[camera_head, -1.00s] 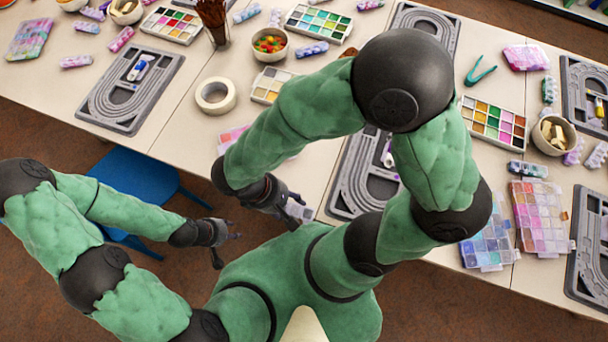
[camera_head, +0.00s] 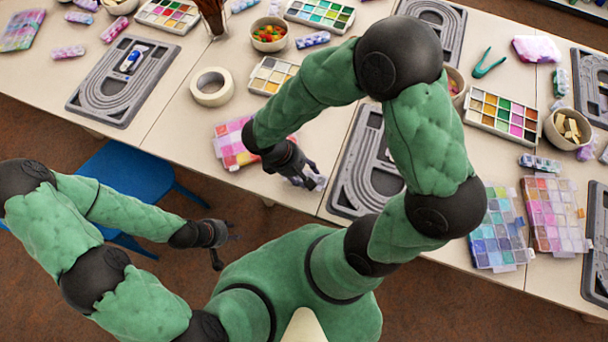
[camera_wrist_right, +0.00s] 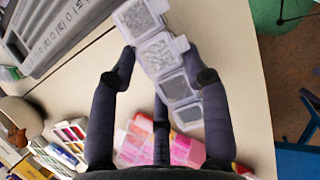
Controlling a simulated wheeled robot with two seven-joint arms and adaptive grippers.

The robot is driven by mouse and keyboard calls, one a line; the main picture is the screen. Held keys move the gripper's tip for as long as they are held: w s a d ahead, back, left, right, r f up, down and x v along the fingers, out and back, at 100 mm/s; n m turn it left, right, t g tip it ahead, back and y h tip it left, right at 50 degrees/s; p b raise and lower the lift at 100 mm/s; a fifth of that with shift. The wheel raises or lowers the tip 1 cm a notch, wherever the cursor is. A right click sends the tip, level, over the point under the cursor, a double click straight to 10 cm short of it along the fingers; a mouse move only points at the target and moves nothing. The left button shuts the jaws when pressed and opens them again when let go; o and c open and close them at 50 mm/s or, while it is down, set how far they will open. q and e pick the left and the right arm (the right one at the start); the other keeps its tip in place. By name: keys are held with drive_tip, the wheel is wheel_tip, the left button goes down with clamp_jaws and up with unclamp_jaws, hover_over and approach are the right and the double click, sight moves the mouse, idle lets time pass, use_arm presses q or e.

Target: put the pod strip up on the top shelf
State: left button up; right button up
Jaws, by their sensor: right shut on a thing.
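The pod strip (camera_wrist_right: 176,75) is a row of several clear, square-lidded compartments with grey and whitish contents. In the right wrist view it lies between the dark fingers of my right gripper (camera_wrist_right: 158,62), which is shut on it. In the head view my right gripper (camera_head: 304,172) is over the near table edge, with a small pale part of the strip (camera_head: 317,183) showing by its fingertips. My left gripper (camera_head: 226,250) is off the table, near my body, empty, with its fingers apart. No top shelf can be made out in either view.
Grey bead boards (camera_head: 125,80) lie on the table, one (camera_head: 365,170) just right of my right gripper. A pink bead box (camera_head: 232,143) lies left of it. A tape roll (camera_head: 212,87), bowls and colour palettes stand behind. A blue chair (camera_head: 140,185) is at the near edge.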

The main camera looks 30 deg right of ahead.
drive_tip(key=shift+f, duration=0.8)
drive_tip(key=shift+f+b, duration=0.2)
drive_tip(key=shift+b, duration=0.1)
drive_tip(key=o, duration=1.3)
